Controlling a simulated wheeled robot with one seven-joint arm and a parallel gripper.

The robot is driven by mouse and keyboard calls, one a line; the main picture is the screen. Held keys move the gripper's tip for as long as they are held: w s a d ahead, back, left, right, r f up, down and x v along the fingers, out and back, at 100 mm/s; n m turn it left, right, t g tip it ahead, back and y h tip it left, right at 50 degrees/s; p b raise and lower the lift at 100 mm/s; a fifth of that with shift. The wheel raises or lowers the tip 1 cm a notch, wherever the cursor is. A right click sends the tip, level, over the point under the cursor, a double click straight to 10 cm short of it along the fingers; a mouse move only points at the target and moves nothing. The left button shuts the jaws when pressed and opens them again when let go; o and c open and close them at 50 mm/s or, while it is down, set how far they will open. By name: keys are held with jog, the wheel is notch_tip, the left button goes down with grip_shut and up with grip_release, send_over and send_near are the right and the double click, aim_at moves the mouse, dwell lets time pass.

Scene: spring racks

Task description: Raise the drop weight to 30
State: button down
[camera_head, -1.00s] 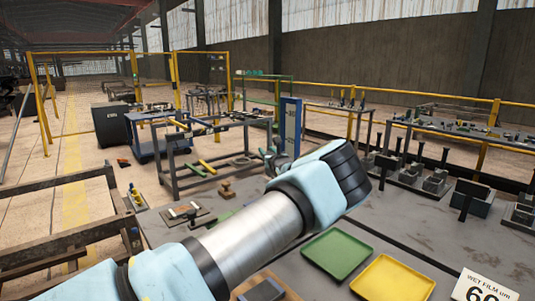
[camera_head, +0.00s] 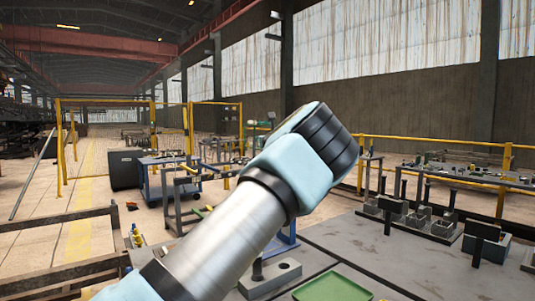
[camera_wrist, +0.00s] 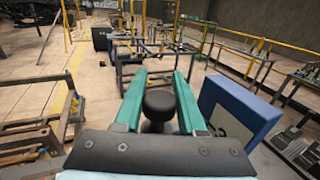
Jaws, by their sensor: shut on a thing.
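In the wrist view my gripper (camera_wrist: 158,76) has its two green fingers on either side of a dark, round-topped piece (camera_wrist: 160,103), which looks like the drop weight. The fingers are closed on it. A blue upright post (camera_wrist: 238,112) stands just right of the fingers, with a pale face whose markings I cannot read. In the head view my arm hides the gripper and the weight. Part of the blue post (camera_head: 287,237) shows behind the arm, above a grey base block (camera_head: 270,279) with holes. The reading of the weight's height cannot be seen.
A green tray (camera_head: 332,288) lies on the grey bench at the front. Several dark fixtures (camera_head: 432,222) stand along the bench's right side. A brown metal frame (camera_head: 65,245) is at the left. Yellow rails (camera_head: 440,173) run behind the benches.

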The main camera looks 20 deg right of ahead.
jog(key=shift+r, duration=0.3)
jog(key=c, duration=0.5)
grip_release()
jog(key=shift+f, duration=0.1)
jog(key=s+a+b, duration=0.2)
jog(key=s+b, duration=0.3)
jog(key=s, duration=0.5)
jog(key=shift+s+b, duration=0.3)
jog(key=shift+b, duration=0.1)
jog(key=shift+a, duration=0.1)
